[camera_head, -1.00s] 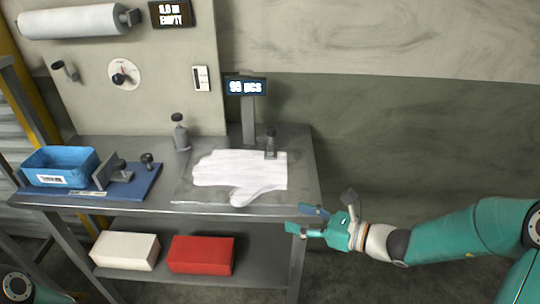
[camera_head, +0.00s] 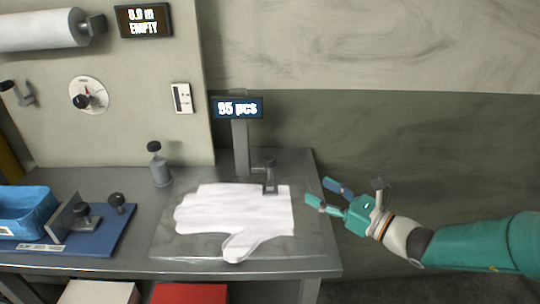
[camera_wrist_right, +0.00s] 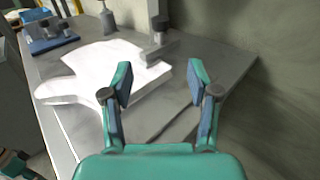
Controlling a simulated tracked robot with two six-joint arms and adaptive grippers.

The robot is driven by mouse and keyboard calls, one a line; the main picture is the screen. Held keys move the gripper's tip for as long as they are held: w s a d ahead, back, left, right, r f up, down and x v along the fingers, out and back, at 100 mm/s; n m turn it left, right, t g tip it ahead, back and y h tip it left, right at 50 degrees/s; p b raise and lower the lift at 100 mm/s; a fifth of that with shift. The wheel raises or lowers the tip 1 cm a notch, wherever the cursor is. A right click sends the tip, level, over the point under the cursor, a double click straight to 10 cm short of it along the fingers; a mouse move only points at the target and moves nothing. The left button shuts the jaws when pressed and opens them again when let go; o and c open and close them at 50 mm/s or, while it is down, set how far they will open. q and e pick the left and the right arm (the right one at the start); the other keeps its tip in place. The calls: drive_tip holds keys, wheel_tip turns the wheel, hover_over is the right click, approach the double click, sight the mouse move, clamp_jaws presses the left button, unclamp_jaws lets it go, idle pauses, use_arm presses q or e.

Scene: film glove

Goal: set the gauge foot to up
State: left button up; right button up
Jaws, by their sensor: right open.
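The gauge stand (camera_head: 241,145) rises from the back of the steel table, with a lit display (camera_head: 237,107) that seems to read 95 pcs. Its gauge foot (camera_head: 269,181), a small grey part with a dark knob on top, is low at the glove's upper right edge; whether it presses on the glove is unclear. The foot also shows in the right wrist view (camera_wrist_right: 158,46). The white glove (camera_head: 235,212) lies flat on the table. My right gripper (camera_head: 318,192) is open and empty, right of the glove and foot. In its wrist view the fingers (camera_wrist_right: 159,75) point toward the foot.
A grey bottle-shaped post with a dark knob (camera_head: 159,165) stands behind the glove. A blue plate (camera_head: 118,240) with a clamp and a blue bin (camera_head: 25,213) lie to the left. The table's right edge is near my right gripper, with open space beyond it.

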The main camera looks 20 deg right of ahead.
sight(275, 164)
drive_tip(key=shift+x, duration=0.75)
drive_tip(key=p+x, duration=0.2)
drive_tip(key=x, duration=1.3)
drive_tip(key=shift+c, duration=0.2)
clamp_jaws()
drive_tip(key=shift+r+p, duration=0.1)
drive_tip(key=shift+p, duration=0.2)
